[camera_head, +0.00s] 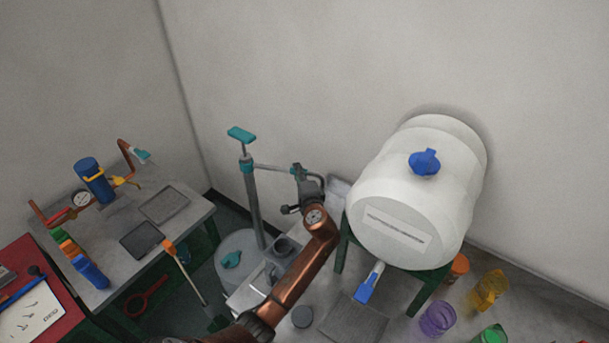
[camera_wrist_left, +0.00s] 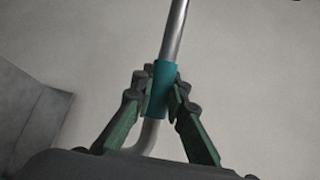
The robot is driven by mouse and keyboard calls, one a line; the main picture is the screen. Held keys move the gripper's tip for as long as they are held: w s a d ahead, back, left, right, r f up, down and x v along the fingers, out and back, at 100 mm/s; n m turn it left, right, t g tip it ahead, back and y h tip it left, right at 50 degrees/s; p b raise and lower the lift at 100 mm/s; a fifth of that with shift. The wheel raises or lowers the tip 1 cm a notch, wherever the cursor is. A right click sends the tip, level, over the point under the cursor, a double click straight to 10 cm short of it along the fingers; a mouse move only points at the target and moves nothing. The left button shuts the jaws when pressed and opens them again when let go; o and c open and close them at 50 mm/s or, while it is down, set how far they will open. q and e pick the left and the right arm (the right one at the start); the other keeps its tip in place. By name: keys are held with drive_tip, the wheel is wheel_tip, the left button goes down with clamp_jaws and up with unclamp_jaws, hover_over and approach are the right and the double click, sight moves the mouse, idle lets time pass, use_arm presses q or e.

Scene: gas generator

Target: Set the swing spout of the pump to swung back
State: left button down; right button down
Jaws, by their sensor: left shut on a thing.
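The pump has a grey upright column (camera_head: 253,207) with a teal handle (camera_head: 241,134) on top. Its swing spout (camera_head: 272,168), a thin metal tube, reaches out to the right from near the column's top. My left gripper (camera_head: 299,170) is at the spout's outer end. In the left wrist view the green fingers are shut on a teal sleeve (camera_wrist_left: 162,88) of the spout (camera_wrist_left: 176,35), whose tip bends beyond the sleeve. The fingers hide part of the sleeve. My right gripper is in neither view.
A large white tank (camera_head: 410,190) with a blue cap stands on a green stand to the right. A grey bench (camera_head: 187,207) with tools is at left. Coloured jars, including a purple one (camera_head: 437,318), stand at lower right. The wall is behind the pump.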

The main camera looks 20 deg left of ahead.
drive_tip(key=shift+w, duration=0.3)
use_arm(q)
drive_tip(key=c, duration=1.9)
unclamp_jaws()
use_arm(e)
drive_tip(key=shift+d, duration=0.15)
use_arm(q)
drive_tip(key=v, duration=1.2)
drive_tip(key=shift+d, duration=0.15)
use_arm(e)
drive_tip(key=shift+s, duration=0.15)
